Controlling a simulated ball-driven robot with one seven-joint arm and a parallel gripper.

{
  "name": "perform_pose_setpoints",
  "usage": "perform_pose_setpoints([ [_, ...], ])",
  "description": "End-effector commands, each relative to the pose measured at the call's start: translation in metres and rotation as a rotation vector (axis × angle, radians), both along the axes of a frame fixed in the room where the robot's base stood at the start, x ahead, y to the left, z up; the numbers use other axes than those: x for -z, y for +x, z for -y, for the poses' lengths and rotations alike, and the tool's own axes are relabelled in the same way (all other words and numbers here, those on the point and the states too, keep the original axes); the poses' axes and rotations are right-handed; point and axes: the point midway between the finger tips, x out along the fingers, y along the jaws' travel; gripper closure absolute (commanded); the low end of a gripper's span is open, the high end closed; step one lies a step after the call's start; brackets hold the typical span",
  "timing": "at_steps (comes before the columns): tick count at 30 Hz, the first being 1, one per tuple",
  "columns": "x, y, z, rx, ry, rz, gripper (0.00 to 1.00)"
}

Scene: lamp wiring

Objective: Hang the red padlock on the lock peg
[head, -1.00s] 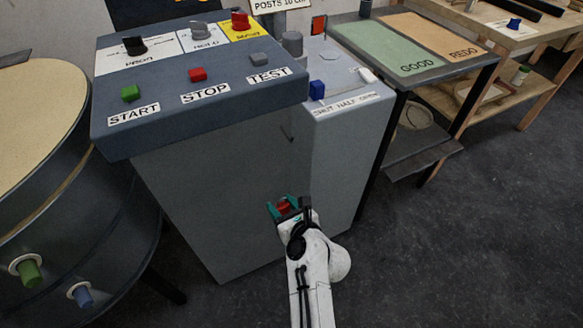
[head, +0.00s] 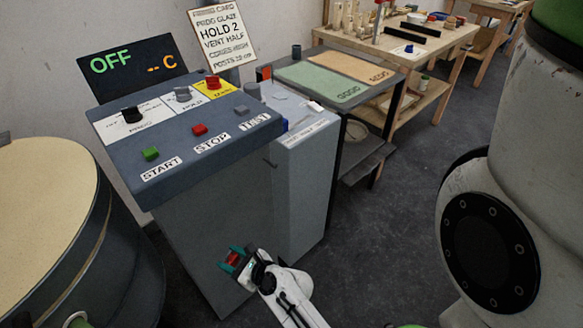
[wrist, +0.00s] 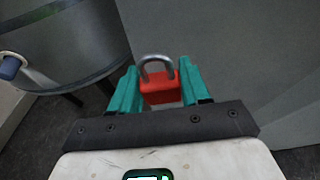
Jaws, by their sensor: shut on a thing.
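The red padlock (wrist: 160,88) is between the teal fingers of my gripper (wrist: 155,92) in the wrist view, with its grey metal shackle upward. The gripper is shut on the padlock's body. In the head view the padlock (head: 232,258) shows as a small red patch in my gripper (head: 234,259), low before the grey cabinet's front. A small dark peg (head: 270,162), which looks like the lock peg, sticks out high on that front, above and right of my gripper. It is apart from the padlock. I cannot make out the peg in the wrist view.
The grey control cabinet (head: 205,235) carries START, STOP and TEST buttons. A display (head: 133,65) reads OFF. A round drum (head: 70,250) stands at left, and a table with green and tan panels (head: 325,82) at right. Dark floor (head: 380,235) is open right of the cabinet.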

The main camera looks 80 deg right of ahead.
Motion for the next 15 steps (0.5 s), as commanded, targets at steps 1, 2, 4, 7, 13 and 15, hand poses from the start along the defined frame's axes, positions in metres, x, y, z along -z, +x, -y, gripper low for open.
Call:
perform_pose_setpoints([
  [1, -0.023, -0.013, 0.021, 0.028, -0.014, -0.003, 0.85],
  [2, -0.030, -0.021, 0.033, 0.046, -0.022, -0.005, 0.85],
  [4, -0.047, -0.040, 0.062, 0.089, -0.036, -0.009, 0.85],
  [7, -0.072, -0.065, 0.100, 0.147, -0.056, -0.017, 0.85],
  [13, -0.120, -0.105, 0.160, 0.242, -0.087, -0.031, 0.85],
  [15, -0.130, -0.114, 0.172, 0.262, -0.094, -0.037, 0.85],
])
